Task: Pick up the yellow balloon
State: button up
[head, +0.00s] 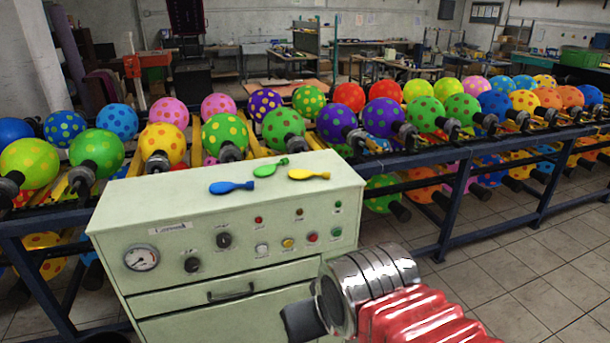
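A small deflated yellow balloon (309,174) lies flat on top of the pale green control cabinet (180,205), towards its right side. A deflated green balloon (270,167) lies just left of it and slightly farther back. A deflated blue balloon (231,187) lies farther left, nearer the front edge. My gripper (300,321) shows only as a dark part at the end of my red and silver arm, low in front of the cabinet. It is apart from the balloons and below the cabinet top. Its fingers cannot be made out.
The cabinet front has a gauge, knobs, buttons and a drawer handle (231,294). Behind it, a long blue-framed rack (445,165) carries rows of inflated, mostly dotted balloons on dark holders. The tiled floor (500,275) at the right is clear. Workbenches stand far behind.

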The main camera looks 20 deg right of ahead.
aim_at(309, 174)
jog(key=z, duration=0.05)
jog(key=i, duration=1)
jog(key=u, duration=0.05)
